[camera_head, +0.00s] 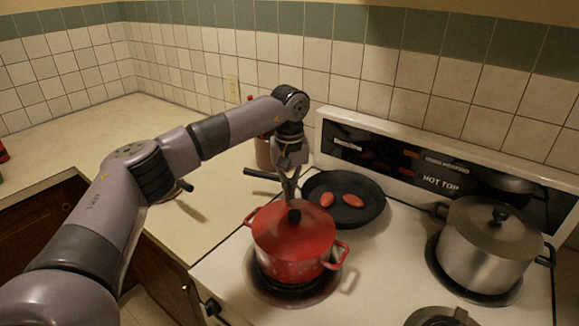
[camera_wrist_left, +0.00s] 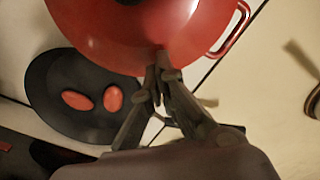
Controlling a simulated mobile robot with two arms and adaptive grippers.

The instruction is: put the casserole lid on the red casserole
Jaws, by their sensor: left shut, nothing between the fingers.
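The red casserole (camera_head: 292,268) stands on the front-left burner of the stove, with a side handle showing at its right. The red casserole lid (camera_head: 274,226) with a black knob (camera_head: 294,216) lies on top of it and looks level. My left gripper (camera_head: 289,198) is shut and empty, pointing down at the far edge of the lid, behind the knob. In the left wrist view its fingertips (camera_wrist_left: 160,72) meet just by the rim of the red lid (camera_wrist_left: 110,40); I cannot tell whether they touch it. My right gripper is not in view.
A black pan (camera_head: 367,212) with two red oval pieces sits behind the casserole, its handle reaching left past my gripper. A steel pot (camera_head: 480,255) with a lid stands at the right. The stove's back panel (camera_head: 400,155) rises behind. The left counter (camera_head: 75,125) is mostly clear.

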